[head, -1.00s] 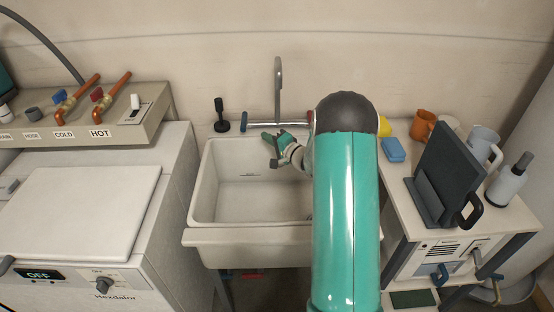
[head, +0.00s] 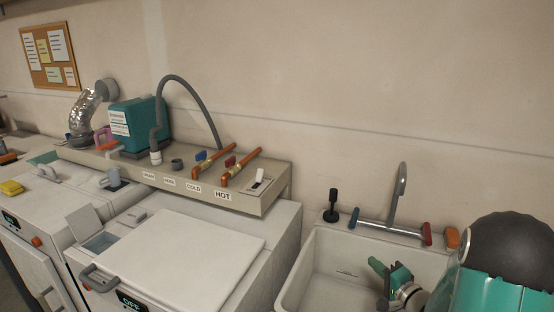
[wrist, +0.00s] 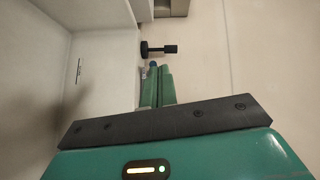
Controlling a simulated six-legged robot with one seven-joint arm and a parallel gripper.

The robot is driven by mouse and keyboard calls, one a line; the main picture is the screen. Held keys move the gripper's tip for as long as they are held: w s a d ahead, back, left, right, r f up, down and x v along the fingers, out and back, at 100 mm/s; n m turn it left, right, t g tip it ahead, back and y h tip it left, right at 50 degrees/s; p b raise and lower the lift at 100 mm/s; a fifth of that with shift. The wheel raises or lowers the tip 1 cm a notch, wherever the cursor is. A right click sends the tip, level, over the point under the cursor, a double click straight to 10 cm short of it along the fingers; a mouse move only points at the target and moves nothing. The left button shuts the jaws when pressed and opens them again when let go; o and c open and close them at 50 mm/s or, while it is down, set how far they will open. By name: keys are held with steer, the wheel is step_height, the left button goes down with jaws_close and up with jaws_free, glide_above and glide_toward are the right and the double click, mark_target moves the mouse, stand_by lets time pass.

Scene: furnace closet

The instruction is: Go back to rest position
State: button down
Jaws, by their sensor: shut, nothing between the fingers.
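My gripper (head: 386,277) is over the white sink basin (head: 330,268) at the lower right of the head view, with my arm reaching in from the right edge. In the wrist view my gripper's green fingers (wrist: 157,86) are together and hold nothing. The basin wall (wrist: 85,60) fills the left of that view.
The faucet (head: 398,195) with blue and red handles rises behind the sink. Left of it are a white washer (head: 190,262), a shelf with HOT and COLD valves (head: 228,172), a grey hose (head: 190,82) and a teal box (head: 136,122).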

steer(key=s+a+r+n+g+y, duration=0.2)
steer(key=s+a+r+n+g, duration=0.15)
steer(key=a, duration=0.35)
steer(key=s+a+r+n+g+y, duration=0.1)
steer(key=s+a+r+n+g, duration=0.2)
steer(key=a, duration=0.4)
steer(key=s+a+r+n+g+y, duration=0.25)
steer(key=s+a+g, duration=0.2)
steer(key=a, duration=0.25)
steer(key=s+a+r+n+g+h, duration=0.2)
steer(key=s+h, duration=0.3)
steer(key=s, duration=0.5)
steer(key=s+d+r+n+t+h, duration=0.1)
steer(key=s+d+r+t+h, duration=0.1)
steer(key=s+d+r+h, duration=0.2)
steer(key=shift+s+d+r+h, duration=0.25)
steer(key=shift+s+d+h, duration=0.05)
steer(key=shift+s+h, duration=0.65)
